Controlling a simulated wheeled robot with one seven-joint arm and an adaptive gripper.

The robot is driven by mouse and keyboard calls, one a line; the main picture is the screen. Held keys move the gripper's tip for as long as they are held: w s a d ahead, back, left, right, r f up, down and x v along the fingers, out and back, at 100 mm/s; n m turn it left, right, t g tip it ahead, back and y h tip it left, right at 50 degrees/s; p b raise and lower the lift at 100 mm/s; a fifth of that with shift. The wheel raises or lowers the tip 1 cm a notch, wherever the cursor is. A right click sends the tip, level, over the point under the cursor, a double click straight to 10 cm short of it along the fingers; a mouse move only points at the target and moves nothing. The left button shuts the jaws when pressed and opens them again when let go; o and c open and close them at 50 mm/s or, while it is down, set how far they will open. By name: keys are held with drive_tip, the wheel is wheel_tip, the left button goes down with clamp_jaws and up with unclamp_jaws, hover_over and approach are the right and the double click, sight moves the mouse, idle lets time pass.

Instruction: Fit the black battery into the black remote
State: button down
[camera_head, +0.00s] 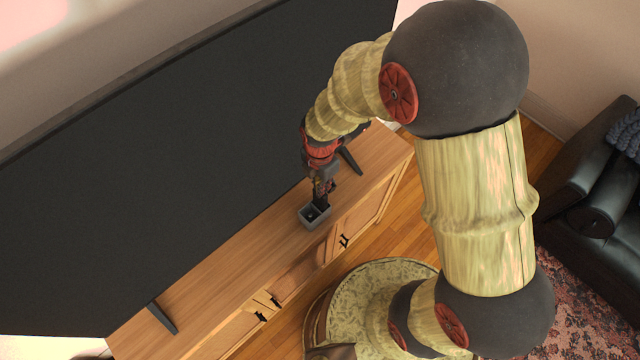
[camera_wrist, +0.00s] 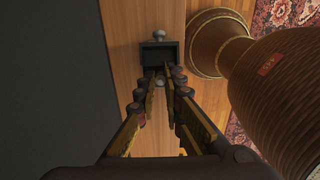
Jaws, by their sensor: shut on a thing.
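A small dark grey open-topped box (camera_head: 315,222) sits on the wooden cabinet, in front of the large screen. It also shows in the wrist view (camera_wrist: 146,55), just past my fingertips. It is the only thing here that could be the black remote, but I cannot tell for certain. My gripper (camera_head: 320,203) points down at the box's far right side, its tips at or just inside the rim. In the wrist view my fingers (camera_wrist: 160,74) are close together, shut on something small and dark. The black battery's outline is mostly hidden between them.
The wooden cabinet top (camera_head: 243,262) is clear to the left of the box. The large black screen (camera_head: 180,150) stands close behind my gripper, on feet. A round patterned piece (camera_head: 340,290) stands in front of the cabinet, and a black leather seat (camera_head: 585,200) is at right.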

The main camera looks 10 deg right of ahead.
drive_tip(key=shift+f, duration=0.15)
drive_tip(key=c, duration=1.8)
unclamp_jaws()
drive_tip(key=shift+c, duration=0.2)
drive_tip(key=shift+r+p, duration=2.15)
drive_tip(key=shift+r, duration=0.9)
